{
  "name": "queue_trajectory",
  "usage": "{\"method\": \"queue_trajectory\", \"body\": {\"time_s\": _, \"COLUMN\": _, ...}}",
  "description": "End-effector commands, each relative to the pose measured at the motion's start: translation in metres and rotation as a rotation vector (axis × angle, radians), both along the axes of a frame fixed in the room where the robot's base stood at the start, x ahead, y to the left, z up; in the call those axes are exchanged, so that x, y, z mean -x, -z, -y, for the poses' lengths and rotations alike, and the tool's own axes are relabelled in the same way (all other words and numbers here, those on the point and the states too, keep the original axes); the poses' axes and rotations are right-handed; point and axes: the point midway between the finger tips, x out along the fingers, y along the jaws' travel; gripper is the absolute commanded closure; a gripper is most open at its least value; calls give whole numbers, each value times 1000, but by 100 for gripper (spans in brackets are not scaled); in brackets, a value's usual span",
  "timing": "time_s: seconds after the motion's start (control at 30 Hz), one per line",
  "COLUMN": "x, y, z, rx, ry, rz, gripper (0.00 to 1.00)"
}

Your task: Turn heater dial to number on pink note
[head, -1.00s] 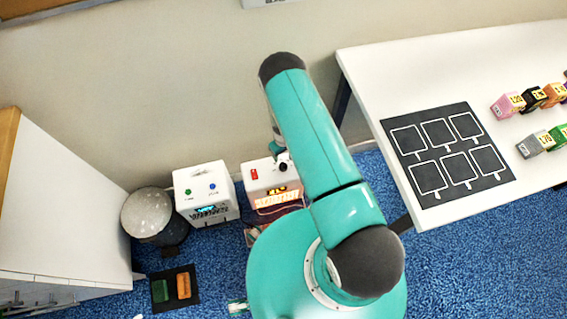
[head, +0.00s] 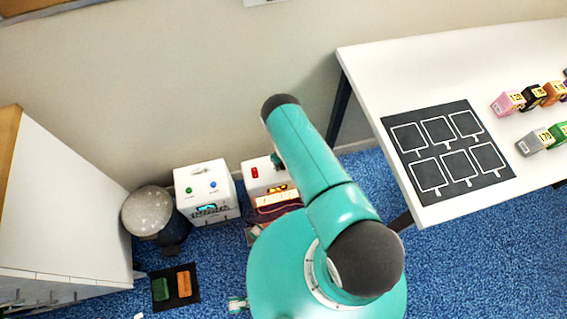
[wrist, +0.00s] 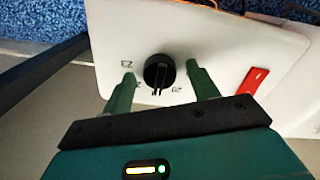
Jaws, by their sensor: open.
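The heater (head: 268,182) is a white box on the floor against the wall, partly hidden by my arm in the head view. In the wrist view its white top (wrist: 222,45) carries a black round dial (wrist: 158,70) with printed marks around it, too small to read surely. My gripper (wrist: 160,80) is open, its two green fingers on either side of the dial with gaps between. Whether the fingers touch the panel I cannot tell. A red switch (wrist: 255,81) sits right of the dial. I see no pink note for certain.
A second white box (head: 207,190) with green and blue buttons stands left of the heater, beside a grey-domed bin (head: 152,212). A white table (head: 370,75) with a black mat (head: 447,155) and small cartons (head: 507,104) stands right. A white cabinet (head: 60,215) is at left.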

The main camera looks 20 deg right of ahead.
Motion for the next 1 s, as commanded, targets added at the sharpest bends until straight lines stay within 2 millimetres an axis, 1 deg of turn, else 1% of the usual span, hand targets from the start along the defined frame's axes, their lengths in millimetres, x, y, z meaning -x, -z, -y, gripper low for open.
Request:
{"method": "queue_trajectory", "body": {"time_s": 0.07, "x": 0, "y": 0, "z": 0, "rx": 0, "ry": 0, "rz": 0, "gripper": 43}}
{"method": "queue_trajectory", "body": {"time_s": 0.2, "x": 0, "y": 0, "z": 0, "rx": 0, "ry": 0, "rz": 0, "gripper": 70}}
{"method": "queue_trajectory", "body": {"time_s": 0.27, "x": 0, "y": 0, "z": 0, "rx": 0, "ry": 0, "rz": 0, "gripper": 82}}
{"method": "queue_trajectory", "body": {"time_s": 0.3, "x": 0, "y": 0, "z": 0, "rx": 0, "ry": 0, "rz": 0, "gripper": 85}}
{"method": "queue_trajectory", "body": {"time_s": 0.67, "x": 0, "y": 0, "z": 0, "rx": -1, "ry": 48, "rz": 0, "gripper": 85}}
{"method": "queue_trajectory", "body": {"time_s": 0.87, "x": 0, "y": 0, "z": 0, "rx": -1, "ry": 153, "rz": 0, "gripper": 85}}
{"method": "queue_trajectory", "body": {"time_s": 1.0, "x": 0, "y": -1, "z": 0, "rx": -1, "ry": 265, "rz": 0, "gripper": 85}}
